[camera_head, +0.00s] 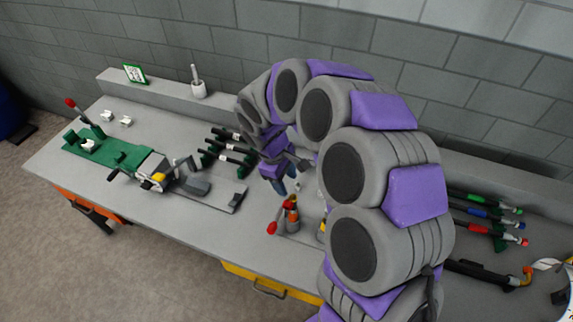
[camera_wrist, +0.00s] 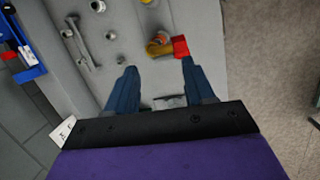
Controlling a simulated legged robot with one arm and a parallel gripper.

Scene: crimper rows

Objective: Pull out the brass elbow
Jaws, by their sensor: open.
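A brass-orange curved piece (camera_head: 527,274) shows at the end of a black rod at the far right of the bench in the head view; it looks like an elbow. In the wrist view a yellow-brass fitting (camera_wrist: 158,47) lies on the bench beside a red piece (camera_wrist: 180,46), just beyond my fingertips; I cannot tell whether it is an elbow. My gripper (camera_wrist: 159,66) is open, its two blue fingers apart with nothing held between them. In the head view my gripper (camera_head: 284,185) hangs low over the middle of the bench, and my arm hides much of the bench behind it.
An orange and grey tool with a red knob (camera_head: 272,228) stands near the front edge. A green fixture (camera_head: 115,150) is at the left. Coloured rods (camera_head: 490,210) lie at the right. A wall closes the back.

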